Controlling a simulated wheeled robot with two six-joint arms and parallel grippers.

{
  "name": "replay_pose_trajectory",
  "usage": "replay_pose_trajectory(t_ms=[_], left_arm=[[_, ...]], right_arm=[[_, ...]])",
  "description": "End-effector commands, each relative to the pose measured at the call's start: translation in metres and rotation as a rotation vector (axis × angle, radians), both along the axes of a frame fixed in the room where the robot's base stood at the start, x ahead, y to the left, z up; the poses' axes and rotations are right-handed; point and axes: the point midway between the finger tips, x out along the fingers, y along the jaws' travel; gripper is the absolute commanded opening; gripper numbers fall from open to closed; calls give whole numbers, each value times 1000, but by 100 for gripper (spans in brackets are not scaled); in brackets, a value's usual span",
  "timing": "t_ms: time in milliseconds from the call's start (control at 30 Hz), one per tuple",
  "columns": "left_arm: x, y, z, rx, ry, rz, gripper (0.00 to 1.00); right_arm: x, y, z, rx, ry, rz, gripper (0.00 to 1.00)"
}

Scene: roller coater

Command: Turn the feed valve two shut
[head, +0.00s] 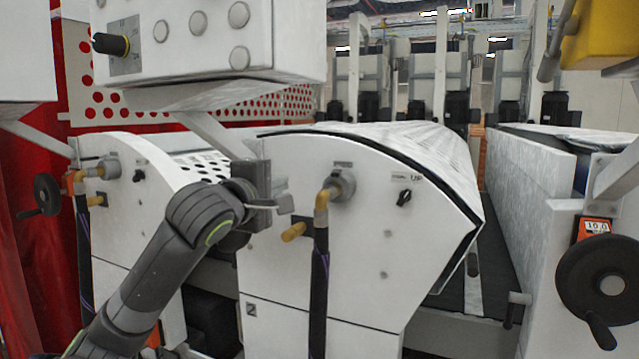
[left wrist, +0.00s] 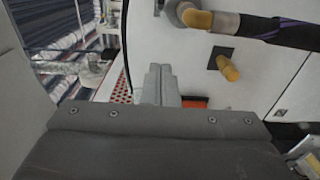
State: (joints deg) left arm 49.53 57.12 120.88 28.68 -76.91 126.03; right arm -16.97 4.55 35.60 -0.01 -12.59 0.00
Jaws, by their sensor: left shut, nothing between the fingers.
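The machine's white side panel (head: 360,260) carries a small label that reads 2. In the left wrist view this yellow handle (left wrist: 228,67) stands on a dark square plate, to the right of my fingers. My left gripper (head: 284,196) is shut and empty, a little above and left of the handle, apart from it. Its closed fingers (left wrist: 160,85) also show in the left wrist view. My right gripper is out of view.
A yellow elbow (head: 322,200) with a black hose (head: 318,280) hangs close right of the handle. A black selector knob (head: 404,198) sits further right. A white control box (head: 190,40) overhangs above. A black handwheel (head: 600,282) stands at the right edge.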

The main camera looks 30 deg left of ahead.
Motion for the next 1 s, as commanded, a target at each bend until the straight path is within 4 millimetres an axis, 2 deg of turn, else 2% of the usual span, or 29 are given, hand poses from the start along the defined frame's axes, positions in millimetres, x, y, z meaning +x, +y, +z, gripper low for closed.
replay_pose_trajectory(t_ms=[133,267,667,800,1000], left_arm=[[8,1,2,-15,2,-3,0],[27,1,2,-16,4,-4,0],[100,7,3,-13,4,-2,0],[105,-11,2,-11,1,-5,0],[110,-26,1,-9,0,-2,0]], right_arm=[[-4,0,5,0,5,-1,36],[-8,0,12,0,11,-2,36],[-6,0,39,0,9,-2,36],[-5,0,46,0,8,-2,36],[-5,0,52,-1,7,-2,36]])
